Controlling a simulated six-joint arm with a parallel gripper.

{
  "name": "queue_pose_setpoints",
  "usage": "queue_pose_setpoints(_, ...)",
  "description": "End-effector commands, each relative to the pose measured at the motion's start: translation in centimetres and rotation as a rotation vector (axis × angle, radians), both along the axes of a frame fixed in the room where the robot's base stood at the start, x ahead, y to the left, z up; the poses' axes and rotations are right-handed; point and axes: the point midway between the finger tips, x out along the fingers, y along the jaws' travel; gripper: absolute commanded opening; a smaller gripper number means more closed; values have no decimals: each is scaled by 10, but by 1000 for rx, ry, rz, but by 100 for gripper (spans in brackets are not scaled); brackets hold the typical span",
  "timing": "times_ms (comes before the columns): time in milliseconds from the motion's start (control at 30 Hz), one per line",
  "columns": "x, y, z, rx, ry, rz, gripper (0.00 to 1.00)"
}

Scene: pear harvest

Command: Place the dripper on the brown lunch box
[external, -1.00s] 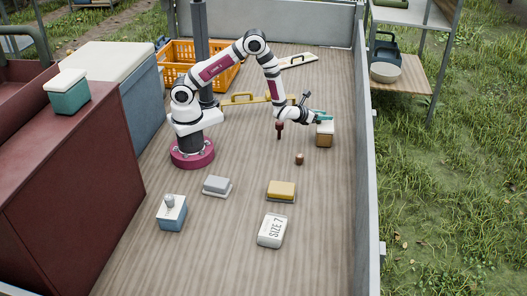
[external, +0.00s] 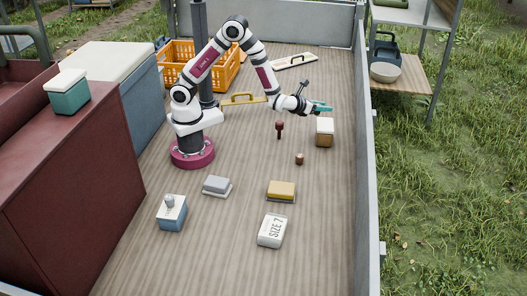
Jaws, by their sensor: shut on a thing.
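The brown lunch box (external: 325,138) has a white lid and stands upright on the wooden deck, right of centre in the external view. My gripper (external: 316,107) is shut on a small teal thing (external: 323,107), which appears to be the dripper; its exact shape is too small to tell. The teal thing is just above and behind the white lid in the picture, with a visible gap between them. The fingertips are partly hidden by the teal thing.
A dark red knobbed object (external: 279,127) and a small brown cylinder (external: 299,159) stand left of the lunch box. An orange crate (external: 222,76) is behind.

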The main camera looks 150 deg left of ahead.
Motion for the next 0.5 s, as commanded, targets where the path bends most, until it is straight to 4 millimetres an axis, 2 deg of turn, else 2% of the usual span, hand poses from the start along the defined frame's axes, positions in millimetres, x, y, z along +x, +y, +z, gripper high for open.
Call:
queue_pose_setpoints(100,18,-22,17,3,-4,-4,0)
queue_pose_setpoints(233,30,-37,29,1,-2,-2,0)
queue_pose_setpoints(400,53,-25,35,-2,-1,1,0)
queue_pose_setpoints(500,42,-11,26,-3,4,6,0)
